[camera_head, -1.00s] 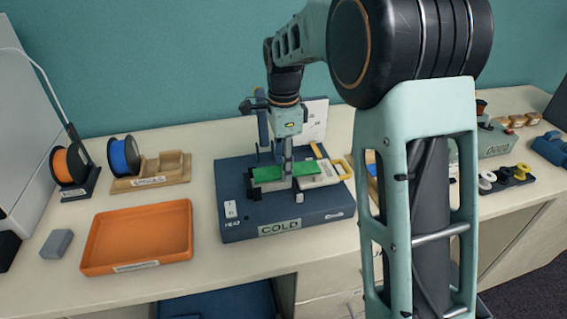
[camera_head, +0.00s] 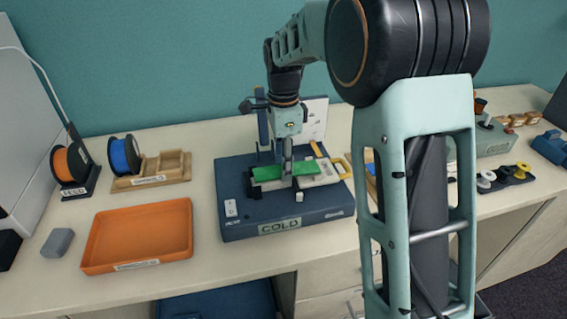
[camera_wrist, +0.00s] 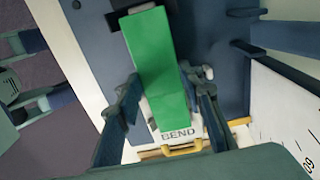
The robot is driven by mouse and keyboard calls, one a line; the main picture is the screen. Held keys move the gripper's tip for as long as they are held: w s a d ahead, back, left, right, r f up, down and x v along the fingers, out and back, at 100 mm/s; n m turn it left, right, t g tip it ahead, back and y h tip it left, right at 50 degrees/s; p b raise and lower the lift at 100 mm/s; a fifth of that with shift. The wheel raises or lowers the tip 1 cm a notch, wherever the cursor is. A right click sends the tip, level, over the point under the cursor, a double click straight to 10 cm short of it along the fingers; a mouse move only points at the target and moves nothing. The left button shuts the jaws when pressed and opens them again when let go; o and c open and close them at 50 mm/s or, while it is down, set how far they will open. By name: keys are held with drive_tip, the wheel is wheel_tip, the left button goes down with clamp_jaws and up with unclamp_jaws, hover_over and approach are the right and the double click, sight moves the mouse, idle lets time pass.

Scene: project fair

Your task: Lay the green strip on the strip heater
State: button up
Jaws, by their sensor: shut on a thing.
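The green strip (camera_head: 268,173) lies lengthwise across the strip heater (camera_head: 240,226), a dark blue box with a COLD label on its front. My gripper (camera_head: 287,172) points straight down and is shut on the strip. In the wrist view the green strip (camera_wrist: 160,75) passes between the two fingers of my gripper (camera_wrist: 165,105). One end of the strip is over a dark block, the other near a pale plate marked BEND (camera_wrist: 178,135) with a yellow handle (camera_wrist: 185,148). I cannot tell whether the strip rests fully on the heater.
An orange tray (camera_head: 100,262) is to the left of the heater. A grey block (camera_head: 57,243), an orange spool (camera_head: 68,165), a blue spool (camera_head: 122,156) and a wooden holder (camera_head: 165,166) are farther left. A white angle board (camera_head: 314,118) stands behind the heater.

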drive_tip(key=shift+f, duration=0.6)
idle(0.4)
drive_tip(key=o, duration=1.2)
drive_tip(key=shift+r, duration=0.1)
wheel_tip(320, 180, up, 12)
